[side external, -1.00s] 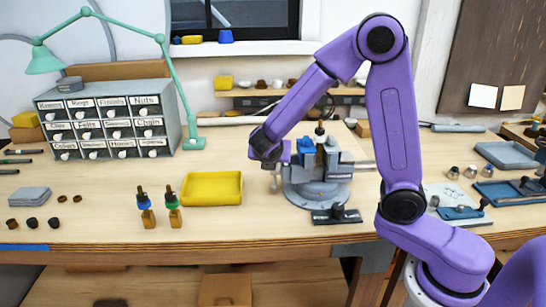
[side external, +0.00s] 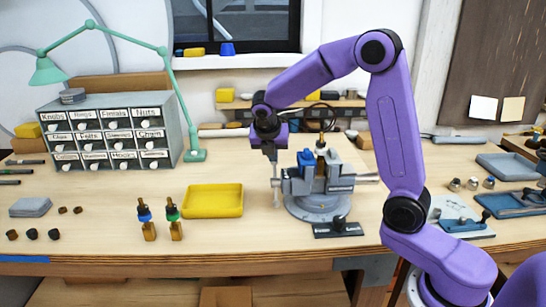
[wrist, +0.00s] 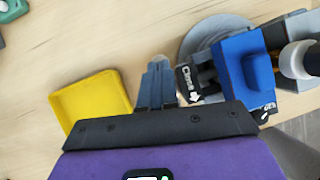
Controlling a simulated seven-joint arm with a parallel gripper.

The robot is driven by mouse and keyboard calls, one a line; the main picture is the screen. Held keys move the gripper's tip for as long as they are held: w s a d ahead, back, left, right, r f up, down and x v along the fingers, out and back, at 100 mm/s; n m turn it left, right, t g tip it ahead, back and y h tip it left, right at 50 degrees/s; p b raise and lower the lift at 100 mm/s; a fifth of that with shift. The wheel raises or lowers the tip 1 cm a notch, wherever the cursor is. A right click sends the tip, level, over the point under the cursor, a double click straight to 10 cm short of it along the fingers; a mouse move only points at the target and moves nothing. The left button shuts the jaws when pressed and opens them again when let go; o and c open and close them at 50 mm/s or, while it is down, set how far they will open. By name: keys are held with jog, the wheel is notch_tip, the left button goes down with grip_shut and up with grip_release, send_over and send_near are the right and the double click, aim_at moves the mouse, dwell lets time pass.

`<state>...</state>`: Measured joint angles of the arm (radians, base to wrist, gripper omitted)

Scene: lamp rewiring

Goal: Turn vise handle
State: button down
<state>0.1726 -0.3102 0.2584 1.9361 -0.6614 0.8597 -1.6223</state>
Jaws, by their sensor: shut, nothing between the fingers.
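The grey vise (side external: 322,206) with blue jaw parts stands on its round base on the bench. In the wrist view my gripper's shut fingers (wrist: 157,82) show beside the vise's blue part (wrist: 246,66) and the "Close" arrow label (wrist: 188,84). Whether the fingers touch the handle cannot be told.
A yellow tray (side external: 213,199) lies to the left of the vise. A dark flat tool (side external: 338,228) lies in front of the vise base. Two small bottle-like tools (side external: 174,221) stand further left. A drawer cabinet (side external: 110,130) and a green lamp (side external: 180,100) stand behind.

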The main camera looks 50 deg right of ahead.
jog(key=shift+w+d+f, duration=0.15)
jog(key=shift+w+d, duration=0.15)
jog(key=shift+d, duration=0.05)
jog(key=shift+w+d+f+g+y, duration=0.25)
jog(key=shift+w+d+g+y, duration=0.2)
jog(key=shift+g+y, duration=0.35)
jog(key=shift+w+d+f+n+g+y, duration=0.1)
jog(key=shift+w+d+f+g+y, duration=0.5)
jog(key=shift+f, duration=0.55)
jog(key=shift+w+d+f+n+g+y, duration=0.1)
jog(key=shift+w+d+f+g+y, duration=0.25)
jog(key=shift+f+g+y, duration=0.6)
jog(key=shift+w+d+f+n+g+y, duration=0.1)
jog(key=shift+w+d+f+g+y, duration=0.4)
jog(key=shift+f, duration=0.8)
jog(key=shift+w+x, duration=0.2)
jog(key=shift+x, duration=0.7)
jog(key=shift+f+g+y, duration=0.45)
jog(key=shift+f, duration=0.1)
jog(key=shift+s+a+f, duration=0.1)
jog(key=shift+a+f, duration=0.05)
